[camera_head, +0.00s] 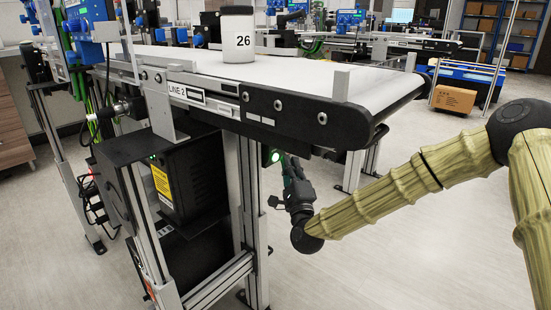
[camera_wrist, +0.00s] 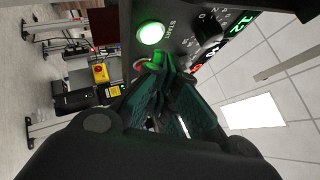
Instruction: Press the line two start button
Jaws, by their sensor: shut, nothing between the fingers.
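The START button (camera_wrist: 151,33) is a round, brightly lit green-white button on a dark control panel (camera_wrist: 182,14) in the wrist view. In the head view its green glow (camera_head: 275,156) shows under the conveyor marked LINE 2 (camera_head: 177,91). My gripper (camera_wrist: 158,62) is shut and empty, with green light on its fingertips. The tips appear just below the button in the wrist view and do not cover it; I cannot tell whether they touch the panel. In the head view my gripper (camera_head: 291,168) is beside the conveyor's frame, partly hidden at its tips.
A black knob (camera_wrist: 208,29) and green digits (camera_wrist: 240,24) are beside the button. A metal conveyor leg (camera_head: 247,220) stands left of my gripper. The floor (camera_head: 400,240) to the right is open.

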